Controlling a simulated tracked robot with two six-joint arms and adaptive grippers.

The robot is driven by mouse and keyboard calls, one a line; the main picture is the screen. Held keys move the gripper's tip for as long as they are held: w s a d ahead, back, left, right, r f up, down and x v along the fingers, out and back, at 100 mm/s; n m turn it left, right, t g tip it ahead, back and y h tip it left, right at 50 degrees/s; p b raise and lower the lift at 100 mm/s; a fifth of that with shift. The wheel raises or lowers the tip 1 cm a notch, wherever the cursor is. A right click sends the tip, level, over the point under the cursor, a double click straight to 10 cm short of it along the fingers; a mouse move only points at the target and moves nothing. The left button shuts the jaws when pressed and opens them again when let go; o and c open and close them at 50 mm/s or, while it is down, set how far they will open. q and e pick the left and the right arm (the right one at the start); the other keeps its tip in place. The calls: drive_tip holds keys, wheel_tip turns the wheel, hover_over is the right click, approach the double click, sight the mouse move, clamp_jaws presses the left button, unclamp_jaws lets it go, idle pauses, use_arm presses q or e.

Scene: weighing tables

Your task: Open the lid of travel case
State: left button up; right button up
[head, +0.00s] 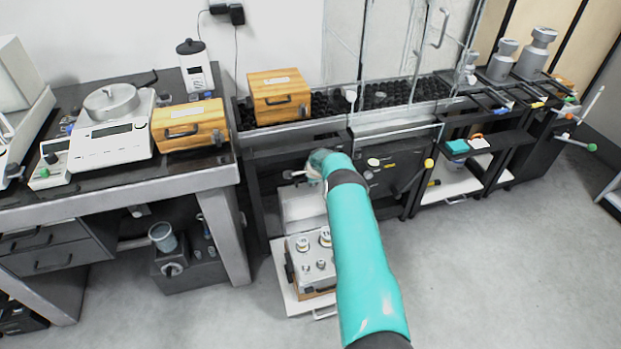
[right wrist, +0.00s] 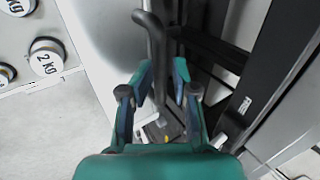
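A case with a wooden side and a grey insert (head: 313,254) stands on a low pull-out shelf in the head view. Several weights sit in its top. A pale panel (head: 301,204) rises behind it; it looks like its raised lid, but I cannot be sure. My right gripper (head: 320,163) is above that panel, mostly hidden by my arm. In the right wrist view its fingertips (right wrist: 163,66) are apart, with a dark bar (right wrist: 158,45) between them. I cannot tell whether they press on it. The weights (right wrist: 47,56) show at the left. My left gripper is not in view.
Two closed wooden boxes (head: 189,125) (head: 279,95) stand higher up. A balance (head: 111,139) is on the left table. The black rack frame (head: 415,190) crowds the right gripper. The pull-out shelf (head: 285,283) juts over open floor (head: 480,270).

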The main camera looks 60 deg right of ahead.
drive_tip(key=shift+a+f, duration=0.1)
idle(0.5)
drive_tip(key=shift+v, duration=0.8)
drive_tip(key=v, duration=1)
drive_tip(key=shift+a, duration=0.1)
